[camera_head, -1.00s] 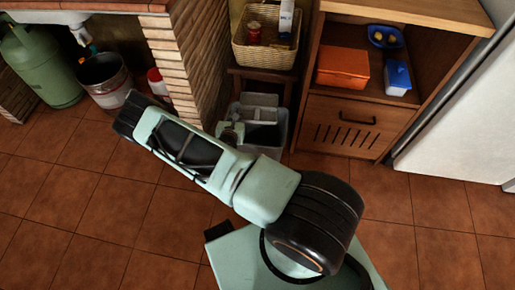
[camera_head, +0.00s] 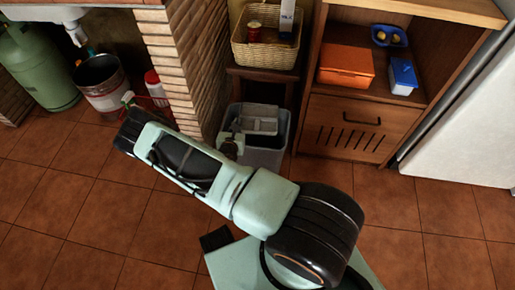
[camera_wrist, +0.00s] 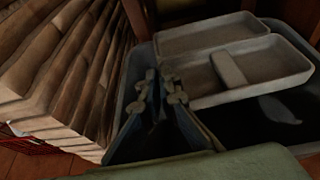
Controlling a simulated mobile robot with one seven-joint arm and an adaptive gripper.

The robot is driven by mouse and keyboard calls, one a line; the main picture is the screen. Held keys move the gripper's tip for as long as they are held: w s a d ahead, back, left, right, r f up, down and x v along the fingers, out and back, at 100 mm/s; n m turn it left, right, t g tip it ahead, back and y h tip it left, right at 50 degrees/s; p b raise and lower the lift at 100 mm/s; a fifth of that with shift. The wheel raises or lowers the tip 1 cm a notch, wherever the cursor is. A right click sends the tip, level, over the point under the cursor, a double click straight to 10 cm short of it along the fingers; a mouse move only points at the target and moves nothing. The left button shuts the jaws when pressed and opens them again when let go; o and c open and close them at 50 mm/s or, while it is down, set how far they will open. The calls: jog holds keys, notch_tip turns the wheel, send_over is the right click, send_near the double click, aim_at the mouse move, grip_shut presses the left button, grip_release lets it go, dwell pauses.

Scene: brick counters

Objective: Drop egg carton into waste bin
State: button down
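The egg carton (camera_head: 259,119) is grey and lies open, with two shallow halves. It is over the mouth of the grey waste bin (camera_head: 265,158), within or just above its rim. It also shows in the wrist view (camera_wrist: 262,72). My gripper (camera_head: 233,143) is at the carton's left side, over the bin's left edge. In the wrist view my gripper's fingertips (camera_wrist: 166,86) come close together at the carton's near left edge and seem to pinch it. The contact is dark and partly hidden.
A brick pillar (camera_head: 185,60) stands just left of the bin. A wicker basket (camera_head: 266,50) sits on a small stand behind it. A wooden cabinet (camera_head: 352,130) is to the right. A pale scrap (camera_wrist: 280,109) lies inside the bin. The tiled floor in front is open.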

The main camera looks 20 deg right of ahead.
jog(key=c, duration=2.1)
grip_release()
jog(key=shift+s, duration=0.1)
jog(key=v, duration=1.2)
